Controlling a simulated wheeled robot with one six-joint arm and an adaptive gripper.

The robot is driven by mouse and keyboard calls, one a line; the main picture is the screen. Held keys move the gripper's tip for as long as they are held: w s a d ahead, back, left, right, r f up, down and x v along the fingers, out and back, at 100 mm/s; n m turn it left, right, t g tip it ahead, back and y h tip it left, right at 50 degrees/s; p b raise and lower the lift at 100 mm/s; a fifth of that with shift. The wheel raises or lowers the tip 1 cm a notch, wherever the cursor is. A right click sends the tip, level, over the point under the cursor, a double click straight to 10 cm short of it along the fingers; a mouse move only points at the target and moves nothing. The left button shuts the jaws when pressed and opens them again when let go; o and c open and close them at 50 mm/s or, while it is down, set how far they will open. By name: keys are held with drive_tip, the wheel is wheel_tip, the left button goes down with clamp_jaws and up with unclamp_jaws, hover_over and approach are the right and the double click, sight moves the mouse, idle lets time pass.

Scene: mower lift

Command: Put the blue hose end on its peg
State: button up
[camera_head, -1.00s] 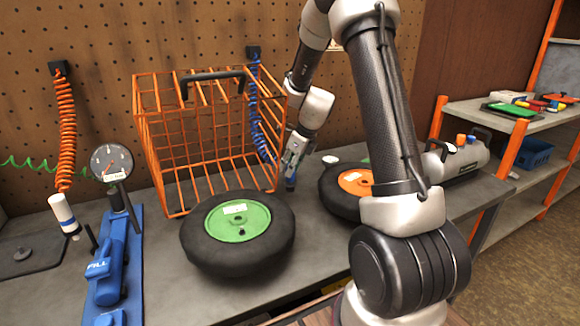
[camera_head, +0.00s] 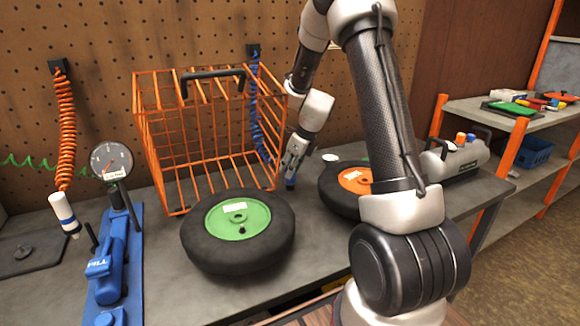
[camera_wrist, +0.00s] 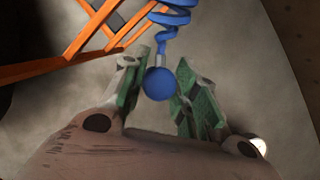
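The blue hose (camera_head: 256,110) is coiled and hangs from a black wall mount behind the right side of the orange wire basket. In the wrist view its coil (camera_wrist: 170,18) runs down to a short grey neck and a round blue hose end (camera_wrist: 159,84). My gripper (camera_wrist: 160,80) has its green pads on either side of this ball, with little or no gap, and looks shut on it. In the head view my gripper (camera_head: 290,173) points down at the basket's right side, low over the bench, with a bit of blue at its tips. I cannot make out the peg.
The orange basket (camera_head: 160,130) stands close left of my gripper. The green-hubbed wheel (camera_head: 270,255) lies in front and the orange-hubbed wheel (camera_head: 335,188) to the right. An orange hose (camera_head: 66,120) and a dial gauge (camera_head: 111,160) are at the left.

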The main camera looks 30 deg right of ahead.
drive_tip(key=shift+o, duration=0.8)
drive_tip(key=shift+r, duration=0.1)
drive_tip(key=v, duration=1.1)
idle(0.3)
